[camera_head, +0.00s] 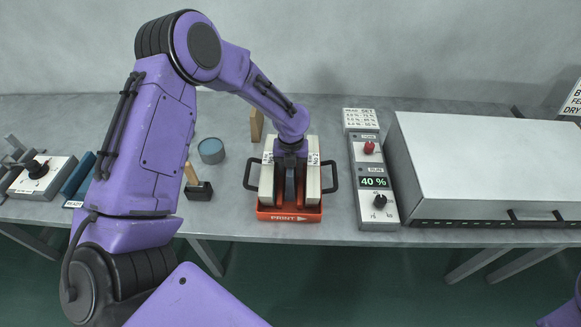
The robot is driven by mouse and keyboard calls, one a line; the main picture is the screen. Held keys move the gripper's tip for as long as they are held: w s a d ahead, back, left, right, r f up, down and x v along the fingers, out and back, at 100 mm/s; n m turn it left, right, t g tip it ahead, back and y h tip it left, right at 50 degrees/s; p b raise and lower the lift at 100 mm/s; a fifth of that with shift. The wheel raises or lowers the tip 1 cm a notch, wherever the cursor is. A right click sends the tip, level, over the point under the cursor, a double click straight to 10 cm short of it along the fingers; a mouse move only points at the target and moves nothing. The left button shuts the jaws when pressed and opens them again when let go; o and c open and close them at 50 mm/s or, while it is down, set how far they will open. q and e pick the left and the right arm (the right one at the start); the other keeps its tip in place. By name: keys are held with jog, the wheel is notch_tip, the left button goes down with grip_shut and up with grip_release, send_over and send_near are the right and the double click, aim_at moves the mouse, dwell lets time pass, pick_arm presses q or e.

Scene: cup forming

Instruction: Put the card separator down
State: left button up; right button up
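My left arm reaches in from the left and over the table. My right gripper is out of view; only a bit of purple arm shows at the bottom right corner.
The holder has dark side handles (330,177). Right of it stand a control box (374,185) reading 40 % and a large grey-white machine (490,165). A blue-grey cup (211,150), a wooden piece (256,124) and a wooden-handled tool (199,190) stand to the left.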

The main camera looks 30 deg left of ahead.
pick_arm(q)
jog(key=shift+o, duration=0.3)
jog(key=shift+r, duration=0.2)
jog(key=shift+w+r, duration=0.1)
jog(key=shift+r, duration=0.25)
notch_tip(320, 180, up, 11)
jog(key=shift+f+b, duration=0.15)
jog(key=shift+b, duration=1)
jog(key=shift+r, duration=0.3)
